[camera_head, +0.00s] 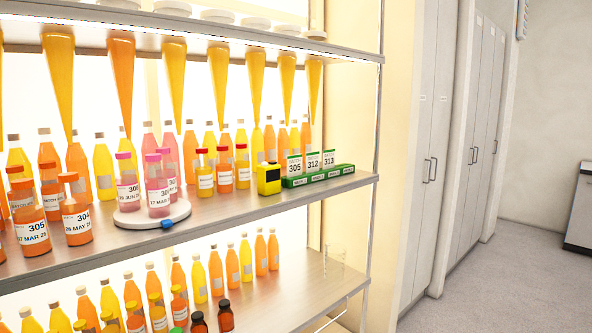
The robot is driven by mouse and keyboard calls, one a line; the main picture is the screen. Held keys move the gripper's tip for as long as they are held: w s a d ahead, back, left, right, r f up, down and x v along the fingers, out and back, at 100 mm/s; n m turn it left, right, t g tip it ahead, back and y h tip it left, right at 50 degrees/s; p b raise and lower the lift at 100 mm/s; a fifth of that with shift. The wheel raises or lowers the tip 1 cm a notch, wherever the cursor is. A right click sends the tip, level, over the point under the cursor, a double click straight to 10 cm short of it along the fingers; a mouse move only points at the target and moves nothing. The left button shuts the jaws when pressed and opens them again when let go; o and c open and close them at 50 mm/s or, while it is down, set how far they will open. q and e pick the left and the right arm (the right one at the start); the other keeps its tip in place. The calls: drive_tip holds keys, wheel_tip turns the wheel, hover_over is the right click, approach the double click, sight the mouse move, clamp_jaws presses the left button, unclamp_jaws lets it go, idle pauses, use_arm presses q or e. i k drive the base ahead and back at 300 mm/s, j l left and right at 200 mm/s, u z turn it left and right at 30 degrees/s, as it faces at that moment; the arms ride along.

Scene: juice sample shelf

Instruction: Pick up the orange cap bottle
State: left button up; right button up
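A squat bottle labelled 304 (77,220) holds orange juice and has an orange cap. It stands upright near the front edge of the middle shelf, at the left. Another orange juice bottle, labelled 305 (31,230), stands just left of it, with a reddish-orange cap. More bottles with red or orange caps are partly hidden behind them at the left edge. I cannot tell which one the task means. Neither of my grippers shows in this view.
A white round stand (152,214) holds pink-capped bottles on the middle shelf (240,203). Small red-capped vials, a yellow device (269,178) and a green rack (318,176) stand further right. Many bottles fill the lower shelf. The floor (500,275) at right is clear.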

sight(27, 208)
drive_tip(key=i+l+u, duration=0.45)
drive_tip(key=i+l, duration=0.6)
drive_tip(key=l+u, duration=0.1)
drive_tip(key=u, duration=1.85)
